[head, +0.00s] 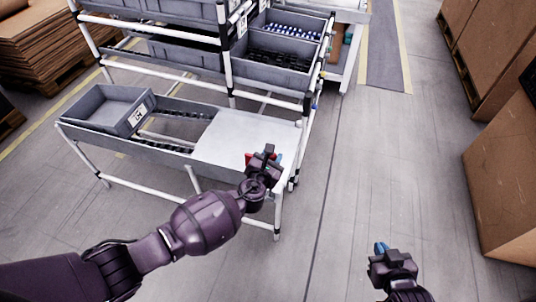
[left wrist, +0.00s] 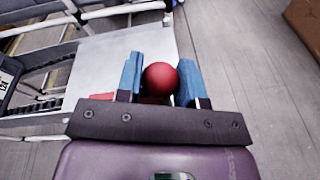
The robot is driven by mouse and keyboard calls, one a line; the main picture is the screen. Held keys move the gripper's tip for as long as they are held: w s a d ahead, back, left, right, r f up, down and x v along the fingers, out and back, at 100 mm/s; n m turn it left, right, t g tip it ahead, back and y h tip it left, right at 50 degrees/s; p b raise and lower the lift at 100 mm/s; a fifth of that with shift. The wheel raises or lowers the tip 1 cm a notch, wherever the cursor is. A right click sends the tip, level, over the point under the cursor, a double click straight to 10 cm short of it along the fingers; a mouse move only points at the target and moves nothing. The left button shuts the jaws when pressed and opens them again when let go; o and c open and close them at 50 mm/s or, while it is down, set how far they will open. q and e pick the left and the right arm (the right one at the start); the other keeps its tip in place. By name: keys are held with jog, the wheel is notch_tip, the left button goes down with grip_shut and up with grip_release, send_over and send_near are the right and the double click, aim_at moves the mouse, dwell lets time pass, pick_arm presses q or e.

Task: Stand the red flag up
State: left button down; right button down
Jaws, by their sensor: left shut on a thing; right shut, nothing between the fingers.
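A red, round-ended part (left wrist: 160,76), which I take to be the red flag, sits between the blue fingers of my left gripper (left wrist: 159,82) in the left wrist view. More red shows low behind the left finger. In the head view only a small bit of red (head: 249,157) shows beside my left gripper (head: 266,159), which is over the right end of the pale tabletop (head: 232,135). My left gripper is shut on the red part. Its lower portion and tilt are hidden. My right gripper (head: 381,248) is shut and empty, low on the right above open floor.
A grey bin (head: 105,108) stands on the left of the table's roller frame. A rack with grey bins (head: 275,60) rises behind. Large cardboard boxes (head: 505,165) stand at the right. The floor between table and boxes is clear.

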pick_arm(q)
jog(key=shift+s+d+f, duration=0.15)
jog(key=shift+s+d, duration=0.1)
jog(key=shift+d, duration=0.05)
pick_arm(e)
jog(key=shift+s+f, duration=0.15)
jog(key=shift+s, duration=0.15)
pick_arm(q)
jog(key=c, duration=0.8)
grip_release()
jog(key=shift+d, duration=0.1)
jog(key=shift+o, duration=0.5)
jog(key=shift+w, duration=0.1)
jog(key=shift+s+a+r, duration=0.25)
jog(key=shift+s+a, duration=0.05)
jog(key=shift+s, duration=0.25)
jog(key=p+v, duration=0.2)
jog(key=v, duration=0.7)
jog(key=shift+s, duration=0.3)
pick_arm(e)
jog(key=shift+d+r, duration=0.1)
jog(key=shift+r, duration=0.65)
